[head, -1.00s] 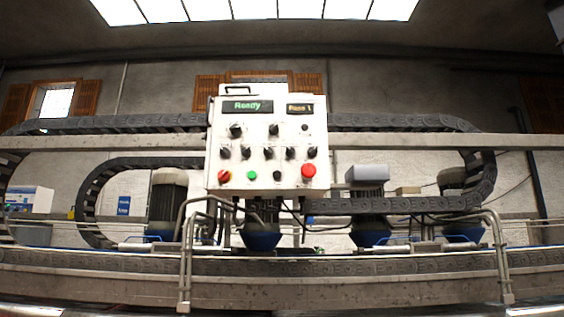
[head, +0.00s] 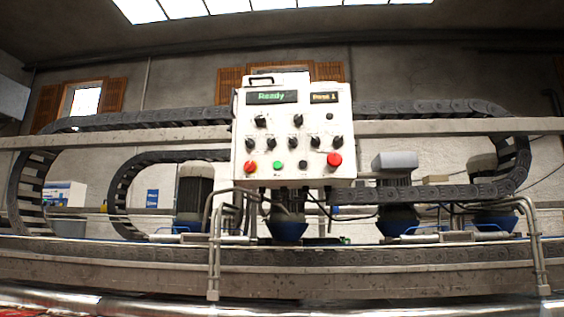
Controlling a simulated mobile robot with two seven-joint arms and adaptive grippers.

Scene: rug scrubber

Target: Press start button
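A white control box (head: 292,133) stands near the middle of the head view. Its larger display (head: 271,97) reads "Ready" in green, and a smaller display (head: 324,98) shows yellow text. Several black knobs sit in rows below the displays. The bottom row holds a red knob (head: 250,167) at left, a green button (head: 278,166), a black button (head: 303,165) and a large red button (head: 334,160) at right. No label naming the start button is readable. Neither of my grippers is in view.
A long metal machine frame (head: 120,262) with a tubular rail (head: 214,250) runs across the front, below the box. Black cable chains (head: 30,175) loop on both sides. Motors with blue bases (head: 194,195) stand behind the rail. A shiny roller lies along the bottom edge.

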